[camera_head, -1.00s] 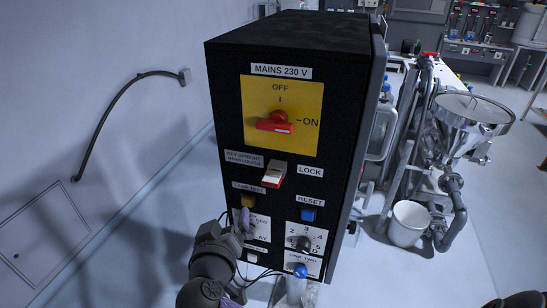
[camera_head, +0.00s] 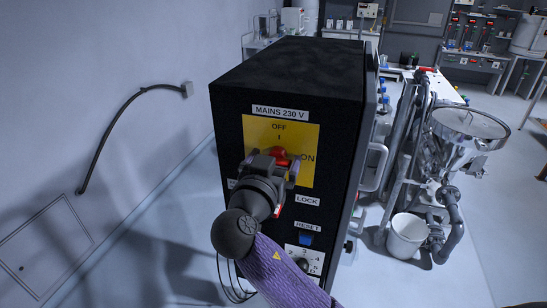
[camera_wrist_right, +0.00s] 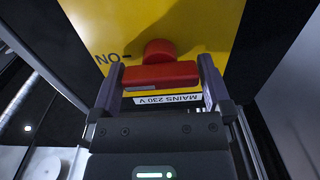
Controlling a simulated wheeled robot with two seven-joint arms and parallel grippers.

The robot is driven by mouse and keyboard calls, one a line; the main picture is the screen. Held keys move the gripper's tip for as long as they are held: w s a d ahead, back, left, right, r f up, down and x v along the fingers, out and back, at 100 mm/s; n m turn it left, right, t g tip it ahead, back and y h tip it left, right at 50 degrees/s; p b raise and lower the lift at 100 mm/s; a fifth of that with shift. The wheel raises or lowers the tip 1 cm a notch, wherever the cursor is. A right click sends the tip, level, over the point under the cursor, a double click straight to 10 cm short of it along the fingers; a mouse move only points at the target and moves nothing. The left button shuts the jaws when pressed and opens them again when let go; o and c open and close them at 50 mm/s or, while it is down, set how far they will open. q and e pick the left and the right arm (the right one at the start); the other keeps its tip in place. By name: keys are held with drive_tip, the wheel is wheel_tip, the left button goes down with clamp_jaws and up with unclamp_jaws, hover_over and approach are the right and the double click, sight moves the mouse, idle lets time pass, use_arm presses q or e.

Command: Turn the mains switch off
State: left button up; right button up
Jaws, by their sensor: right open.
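The mains switch is a red rotary handle (camera_head: 280,154) on a yellow plate (camera_head: 308,140) high on the front of a black cabinet. OFF is printed above it and ON to its right. My right gripper (camera_head: 271,166) is at the switch and covers most of the handle in the head view. In the right wrist view, which looks upside down, the red handle bar (camera_wrist_right: 160,76) lies level between the two spread fingers of that gripper (camera_wrist_right: 160,85). The jaws are open; whether either finger touches the bar is unclear. My left gripper is out of view.
Below the plate are a LOCK switch (camera_head: 278,211), partly hidden by my gripper, a blue RESET button (camera_head: 306,238) and a dial (camera_head: 303,264). A cabinet side handle (camera_head: 374,168), a white bucket (camera_head: 407,237) and a steel hopper (camera_head: 470,124) stand to the right.

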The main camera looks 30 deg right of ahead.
drive_tip(key=c, duration=0.9)
drive_tip(key=n+p, duration=0.2)
drive_tip(key=n, duration=0.2)
drive_tip(key=shift+r+n, duration=0.1)
drive_tip(key=shift+n, duration=0.3)
drive_tip(key=n+p, duration=0.1)
drive_tip(key=n, duration=0.2)
drive_tip(key=shift+a+n+p, duration=0.1)
drive_tip(key=shift+n+p, duration=0.2)
drive_tip(key=shift+n, duration=0.1)
drive_tip(key=n+p, duration=0.2)
drive_tip(key=n, duration=0.2)
drive_tip(key=shift+w, duration=0.1)
drive_tip(key=shift+f+n+p, duration=0.15)
drive_tip(key=shift+n+p, duration=0.65)
drive_tip(key=shift+n, duration=0.55)
drive_tip(key=shift+f+n+p, duration=0.1)
drive_tip(key=shift+n+p, duration=0.65)
drive_tip(key=shift+n, duration=0.6)
